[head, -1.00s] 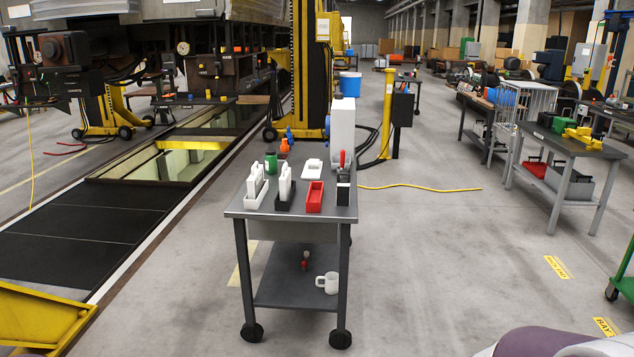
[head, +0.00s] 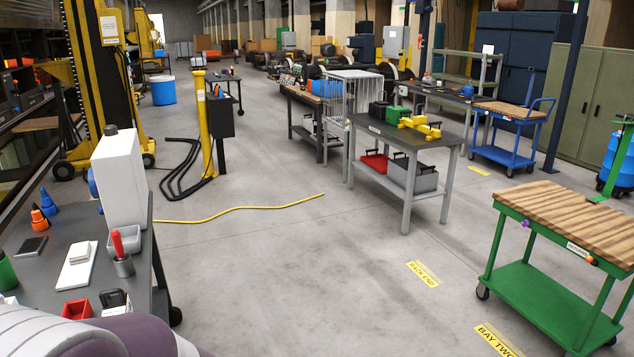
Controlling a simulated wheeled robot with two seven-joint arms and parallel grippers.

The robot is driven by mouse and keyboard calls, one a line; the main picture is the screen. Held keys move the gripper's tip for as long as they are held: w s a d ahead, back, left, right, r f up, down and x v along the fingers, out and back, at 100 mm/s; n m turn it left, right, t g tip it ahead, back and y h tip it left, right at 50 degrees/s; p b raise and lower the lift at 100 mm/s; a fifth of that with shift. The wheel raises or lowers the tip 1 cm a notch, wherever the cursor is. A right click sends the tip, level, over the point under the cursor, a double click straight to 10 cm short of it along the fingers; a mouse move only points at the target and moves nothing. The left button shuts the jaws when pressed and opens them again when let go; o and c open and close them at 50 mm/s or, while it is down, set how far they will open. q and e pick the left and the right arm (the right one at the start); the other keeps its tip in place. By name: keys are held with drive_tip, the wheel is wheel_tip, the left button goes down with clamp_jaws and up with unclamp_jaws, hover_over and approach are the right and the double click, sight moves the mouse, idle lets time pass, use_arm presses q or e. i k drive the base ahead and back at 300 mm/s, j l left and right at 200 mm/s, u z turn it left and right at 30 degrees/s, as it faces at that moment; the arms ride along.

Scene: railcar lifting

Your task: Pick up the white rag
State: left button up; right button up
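I cannot make out a white rag with certainty. A flat white piece (head: 78,265) with a smaller white block on it lies on the dark tool cart (head: 50,235) at the left edge; I cannot tell whether it is cloth. A tall white container (head: 120,180) with a dark cap stands behind it on the same cart. A grey cup (head: 123,265) with a red-handled tool stands to its right. Neither of my grippers shows. A rounded white and purple part, possibly my arm, covers the lower left corner and hides the cart's near end.
A green cart (head: 556,290) with a wooden top stands at the right. A grey work table (head: 405,145) with yellow and green items is at the centre right. A yellow cable (head: 240,210) crosses the floor. The floor in the middle is clear.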

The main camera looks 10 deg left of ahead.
sight(81, 252)
drive_tip(key=i+u, duration=0.1)
drive_tip(key=i, duration=0.4)
drive_tip(key=i+l+u, duration=0.15)
drive_tip(key=i, duration=0.4)
drive_tip(key=i+l+u, duration=0.1)
drive_tip(key=i, duration=0.4)
drive_tip(key=i+l+u, duration=0.15)
drive_tip(key=i, duration=0.35)
drive_tip(key=i+j+u, duration=0.15)
drive_tip(key=u, duration=0.3)
drive_tip(key=i+u, duration=0.3)
drive_tip(key=u, duration=0.15)
drive_tip(key=i+u, duration=0.3)
drive_tip(key=u, duration=0.2)
drive_tip(key=i+u, duration=0.2)
drive_tip(key=u, duration=0.25)
drive_tip(key=i+l+u, duration=0.25)
drive_tip(key=u, duration=0.2)
drive_tip(key=i+l+u, duration=0.15)
drive_tip(key=u, duration=0.3)
drive_tip(key=i+j+u, duration=0.1)
drive_tip(key=i+u, duration=0.5)
drive_tip(key=i, duration=0.2)
